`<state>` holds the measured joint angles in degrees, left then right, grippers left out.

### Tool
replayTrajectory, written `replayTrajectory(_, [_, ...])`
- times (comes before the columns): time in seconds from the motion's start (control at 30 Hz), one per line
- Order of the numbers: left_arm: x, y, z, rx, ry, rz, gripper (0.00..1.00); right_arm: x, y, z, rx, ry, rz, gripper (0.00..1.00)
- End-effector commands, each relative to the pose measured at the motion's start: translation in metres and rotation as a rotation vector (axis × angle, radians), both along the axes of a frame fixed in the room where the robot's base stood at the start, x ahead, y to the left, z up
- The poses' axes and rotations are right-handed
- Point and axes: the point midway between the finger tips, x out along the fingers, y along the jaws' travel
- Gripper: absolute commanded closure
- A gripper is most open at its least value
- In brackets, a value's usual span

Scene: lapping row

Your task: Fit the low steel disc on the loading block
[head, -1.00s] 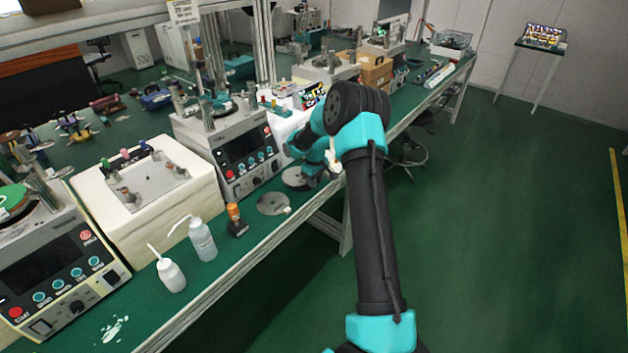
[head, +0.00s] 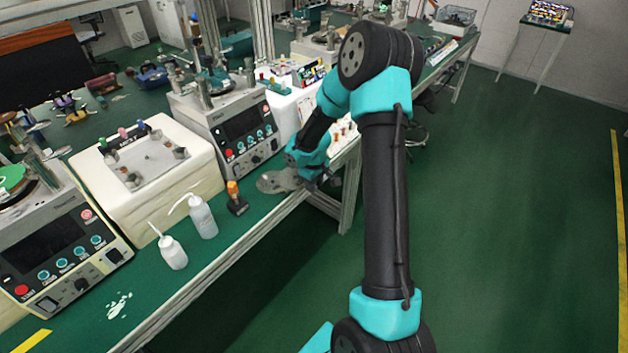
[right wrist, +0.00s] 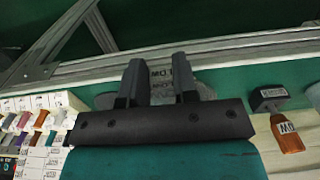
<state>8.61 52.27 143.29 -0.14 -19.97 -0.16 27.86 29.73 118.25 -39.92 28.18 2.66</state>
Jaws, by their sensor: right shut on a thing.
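My right gripper (head: 318,178) is low at the front edge of the green bench, its fingers mostly hidden by the wrist in the head view. In the right wrist view my right gripper (right wrist: 160,84) is shut on a flat grey steel disc (right wrist: 159,72) with dark lettering, seen between and beside the two fingers. In the head view a grey steel disc (head: 275,182) shows at the left of the gripper, partly covered by it. My left gripper is not in view.
A white block with a steel top plate (head: 150,160) stands left, between two machines. An orange-topped tool (head: 235,198) and two white squeeze bottles (head: 202,218) stand along the bench. A rack of small labelled parts (right wrist: 38,130) is left in the wrist view.

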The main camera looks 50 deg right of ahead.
Motion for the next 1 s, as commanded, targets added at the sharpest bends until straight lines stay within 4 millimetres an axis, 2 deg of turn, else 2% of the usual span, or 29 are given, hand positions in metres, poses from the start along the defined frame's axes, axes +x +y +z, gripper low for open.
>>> replayTrajectory(0.43, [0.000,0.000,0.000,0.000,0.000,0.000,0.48,0.001,0.000,0.001,-0.001,-0.001,0.000,1.00])
replayTrajectory(0.57, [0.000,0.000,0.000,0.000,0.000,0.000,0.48,0.007,0.005,0.006,-0.004,-0.002,-0.001,1.00])
replayTrajectory(0.67, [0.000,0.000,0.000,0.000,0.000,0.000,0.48,0.019,0.017,0.018,-0.008,-0.004,-0.005,1.00])
replayTrajectory(0.77, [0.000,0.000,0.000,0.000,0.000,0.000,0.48,0.036,0.036,0.036,-0.015,-0.005,-0.009,1.00])
replayTrajectory(1.0, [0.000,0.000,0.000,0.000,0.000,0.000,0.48,0.081,0.106,0.098,-0.026,-0.009,-0.034,1.00])
